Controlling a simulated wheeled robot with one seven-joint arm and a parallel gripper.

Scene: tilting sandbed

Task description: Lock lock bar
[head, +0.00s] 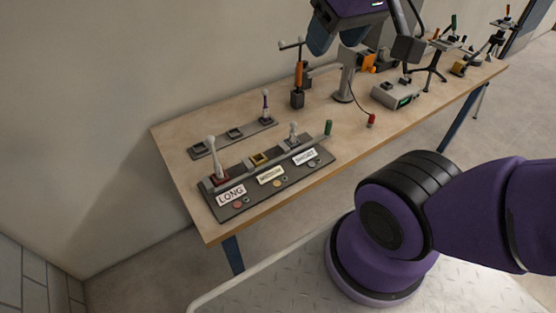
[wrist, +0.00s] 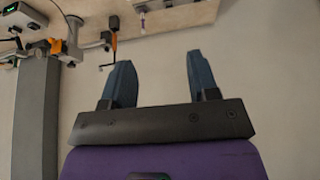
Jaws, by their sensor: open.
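The lock bar (head: 268,158) looks like a long thin grey bar lying across the dark panel (head: 242,208) with LONG, MEDIUM and SHORT labels. A green handle (head: 328,128) stands up at its right end. A white-knobbed peg (head: 212,150) stands in the red-rimmed socket at LONG, and a shorter peg (head: 293,131) stands at SHORT. The yellow-rimmed socket (head: 259,160) at MEDIUM looks empty. My gripper (head: 335,44) is up over the back of the table, well away from the bar. In the wrist view its blue fingers (wrist: 157,66) are apart with nothing between them.
A smaller grey rack (head: 218,144) behind the panel holds one peg (head: 265,105). An orange-handled tool (head: 299,75), a grey box (head: 395,93) and a red piece (head: 371,121) stand to the right. The table front (head: 350,145) right of the panel is clear.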

